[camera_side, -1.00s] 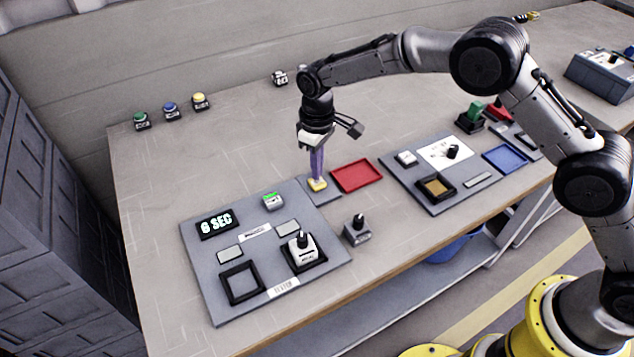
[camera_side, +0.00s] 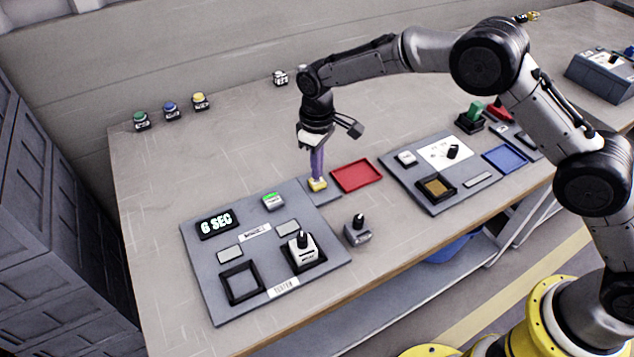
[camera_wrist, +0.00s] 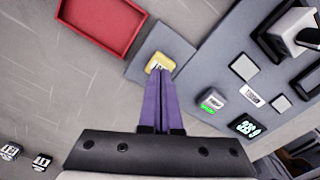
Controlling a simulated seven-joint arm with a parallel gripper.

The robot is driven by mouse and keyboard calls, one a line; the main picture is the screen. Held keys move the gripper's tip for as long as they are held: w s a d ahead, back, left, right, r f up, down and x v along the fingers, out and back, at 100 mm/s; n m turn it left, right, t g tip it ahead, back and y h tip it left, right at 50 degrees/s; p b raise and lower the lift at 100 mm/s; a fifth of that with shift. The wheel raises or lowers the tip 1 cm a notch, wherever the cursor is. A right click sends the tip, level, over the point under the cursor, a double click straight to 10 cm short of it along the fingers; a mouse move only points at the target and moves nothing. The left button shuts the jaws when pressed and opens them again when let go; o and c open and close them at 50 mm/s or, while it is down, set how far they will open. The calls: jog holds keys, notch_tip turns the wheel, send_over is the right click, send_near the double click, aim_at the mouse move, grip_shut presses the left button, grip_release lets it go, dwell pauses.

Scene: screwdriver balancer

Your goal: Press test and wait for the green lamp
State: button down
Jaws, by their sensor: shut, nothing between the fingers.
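My gripper (camera_side: 317,182) has its purple fingers shut and empty, pointing down. Its tips are at a yellow button (camera_side: 316,186) on a small grey plate beside the tester panel. In the wrist view the fingertips (camera_wrist: 160,72) overlap the lower edge of the yellow button (camera_wrist: 161,61) and seem to touch it; how far it is pressed cannot be told. A small box with a lit green top (camera_side: 272,201) sits on the panel; the green also shows in the wrist view (camera_wrist: 211,103).
A black-handled device (camera_side: 303,253) stands in the panel's right socket; the left square frame (camera_side: 241,283) is empty. A similar small device (camera_side: 358,232) stands right of the panel. A red tray (camera_side: 357,175) lies right of my gripper. Several coloured buttons (camera_side: 171,112) stand at the back left.

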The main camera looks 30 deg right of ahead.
jog(key=shift+f, duration=1)
dwell(0.6)
dwell(0.3)
jog(key=shift+r, duration=3.55)
notch_tip(320, 180, up, 6)
